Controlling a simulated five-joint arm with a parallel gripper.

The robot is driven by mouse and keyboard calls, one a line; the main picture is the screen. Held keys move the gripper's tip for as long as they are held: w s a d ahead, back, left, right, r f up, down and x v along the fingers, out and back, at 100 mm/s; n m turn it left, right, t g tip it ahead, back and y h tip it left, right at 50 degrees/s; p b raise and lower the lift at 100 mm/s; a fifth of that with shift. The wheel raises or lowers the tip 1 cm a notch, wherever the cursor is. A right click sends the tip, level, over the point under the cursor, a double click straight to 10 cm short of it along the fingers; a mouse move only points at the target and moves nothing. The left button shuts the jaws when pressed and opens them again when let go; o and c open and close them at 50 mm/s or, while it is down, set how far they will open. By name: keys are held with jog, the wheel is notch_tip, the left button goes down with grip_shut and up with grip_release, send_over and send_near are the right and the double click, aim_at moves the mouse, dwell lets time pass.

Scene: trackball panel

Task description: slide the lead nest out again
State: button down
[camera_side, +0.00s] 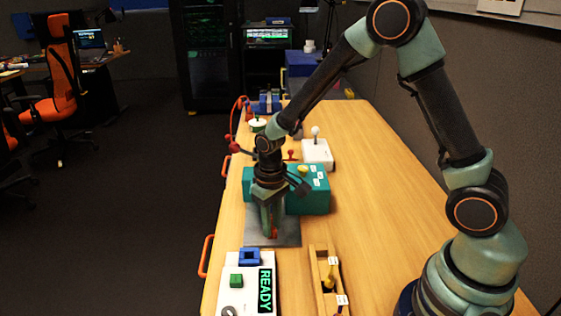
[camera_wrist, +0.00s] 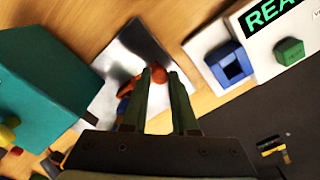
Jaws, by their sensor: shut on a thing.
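My gripper (camera_side: 272,232) points down over a grey metal plate (camera_side: 291,238) in front of a teal box (camera_side: 308,197). In the wrist view, its fingertips (camera_wrist: 159,76) are close together on a small orange-red piece (camera_wrist: 150,84) above the plate. The fingers hide part of that piece. I cannot tell for sure whether it is the lead nest. A blue part shows beside it, left of the fingers. The teal box also shows at the left of the wrist view (camera_wrist: 40,85).
A white panel (camera_side: 233,296) with a READY display (camera_side: 265,289), a blue square socket (camera_side: 250,257) and a green button (camera_side: 236,280) stands near. A wooden rack (camera_side: 318,268) is to its right. A white joystick box (camera_side: 317,153) stands farther back. The table's right side is clear.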

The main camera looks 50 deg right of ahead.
jog(key=shift+s+a, duration=1.5)
jog(key=c, duration=0.7)
grip_release()
jog(key=shift+w, duration=0.1)
